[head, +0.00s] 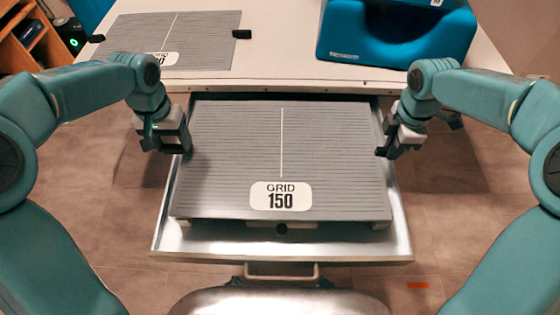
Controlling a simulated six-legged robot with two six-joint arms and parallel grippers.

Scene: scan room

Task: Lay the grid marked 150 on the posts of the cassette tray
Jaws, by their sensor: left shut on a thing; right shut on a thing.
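The grey grid marked 150 (236,165) shows in the head view, label towards me, over the pulled-out cassette tray (350,248). My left gripper (184,146) is shut on the grid's left edge. My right gripper (384,152) is shut on its right edge. The grid looks about level and covers most of the tray. The tray's front rim and a dark round part under the grid's front edge show. The posts are hidden, and I cannot tell whether the grid touches them.
A second grid (205,35) with dark side tabs lies on the white table (275,72) at the back left. A blue cushion-like block (396,35) stands at the back right. The tray's handle (281,272) faces me. Tiled floor (110,190) lies on both sides.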

